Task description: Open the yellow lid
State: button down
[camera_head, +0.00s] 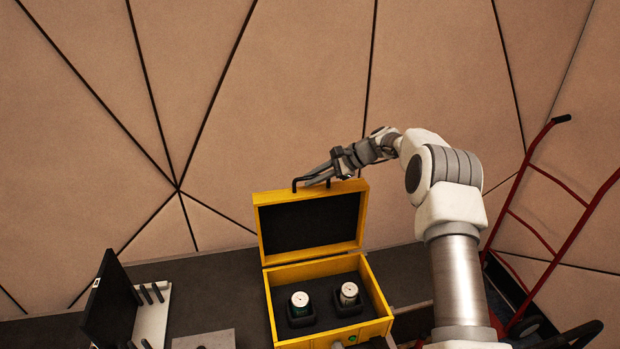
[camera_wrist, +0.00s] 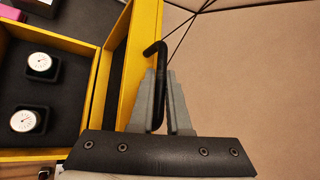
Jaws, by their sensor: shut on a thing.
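The yellow lid (camera_head: 311,189) stands raised, close to upright, at the back of the yellow case (camera_head: 375,288), with its dark lining facing the head camera. Its black handle (camera_wrist: 154,55) is on the lid's top edge. My gripper (camera_head: 307,183) reaches in from the right and is at the handle. In the wrist view, my gripper's two grey fingers (camera_wrist: 168,85) are on either side of the black handle and shut on it. The lid's yellow edge (camera_wrist: 143,60) runs just left of the fingers.
Two white-topped round gauges (camera_head: 300,299) (camera_head: 348,289) sit in black holders inside the case. A black panel on a white stand (camera_head: 112,300) is at left. A red hand truck (camera_head: 550,255) stands at right. The tan panelled wall (camera_head: 290,90) rises behind.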

jog(key=shift+w+a, duration=0.15)
jog(key=shift+w, duration=0.45)
jog(key=c, duration=0.9)
grip_release()
jog(key=b+v, duration=0.2)
jog(key=v, duration=1.5)
jog(key=shift+r, duration=0.2)
jog(key=shift+f, duration=0.1)
